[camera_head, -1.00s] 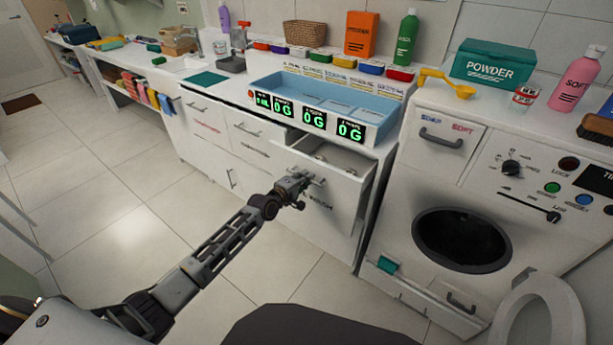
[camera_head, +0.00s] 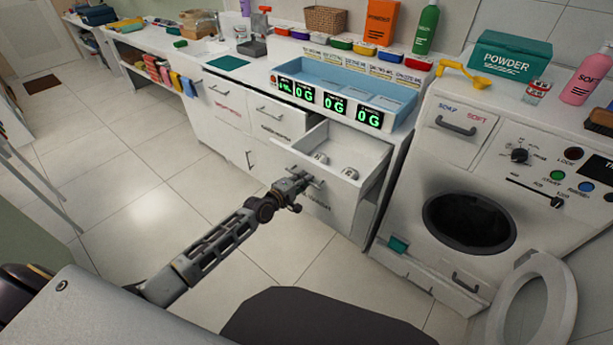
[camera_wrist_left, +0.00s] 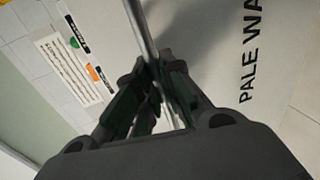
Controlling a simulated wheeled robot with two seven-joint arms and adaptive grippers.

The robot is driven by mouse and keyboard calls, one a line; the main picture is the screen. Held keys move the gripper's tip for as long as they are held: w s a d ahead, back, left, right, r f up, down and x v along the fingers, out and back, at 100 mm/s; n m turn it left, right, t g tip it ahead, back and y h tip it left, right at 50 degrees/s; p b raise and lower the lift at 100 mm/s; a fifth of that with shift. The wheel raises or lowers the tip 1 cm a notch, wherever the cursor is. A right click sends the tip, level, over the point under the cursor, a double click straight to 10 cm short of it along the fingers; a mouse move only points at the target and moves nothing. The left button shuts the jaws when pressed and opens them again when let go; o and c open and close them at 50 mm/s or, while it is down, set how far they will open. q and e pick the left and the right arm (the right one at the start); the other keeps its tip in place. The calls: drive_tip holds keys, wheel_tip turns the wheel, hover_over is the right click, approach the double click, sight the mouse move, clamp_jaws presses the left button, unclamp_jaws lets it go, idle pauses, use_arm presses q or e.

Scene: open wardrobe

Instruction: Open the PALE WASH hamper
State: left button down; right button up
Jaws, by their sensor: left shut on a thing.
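The PALE WASH hamper (camera_head: 335,214) is a white pull-out front in the cabinet below the blue tray. It stands out from the cabinet, and its open top shows a pale inside with two small round pale items. My left gripper (camera_head: 303,183) is at the bar handle on its front. In the left wrist view the fingers (camera_wrist_left: 155,78) are shut around the metal bar handle (camera_wrist_left: 140,30), beside the "PALE WA" lettering (camera_wrist_left: 253,55). The rest of the label is cut off there. My right gripper is not in view.
A blue tray (camera_head: 290,67) with green "0 G" displays sits on the counter above. The washer's round door (camera_head: 535,300) hangs open at the right. The tiled floor (camera_head: 130,215) at left is clear.

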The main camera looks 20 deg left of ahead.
use_arm(q)
drive_tip(key=shift+s, duration=0.2)
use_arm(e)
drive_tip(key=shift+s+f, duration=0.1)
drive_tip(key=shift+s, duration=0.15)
use_arm(q)
drive_tip(key=c, duration=1.5)
unclamp_jaws()
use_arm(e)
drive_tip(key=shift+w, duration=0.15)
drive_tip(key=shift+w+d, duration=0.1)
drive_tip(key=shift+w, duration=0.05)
use_arm(q)
drive_tip(key=shift+v, duration=5.95)
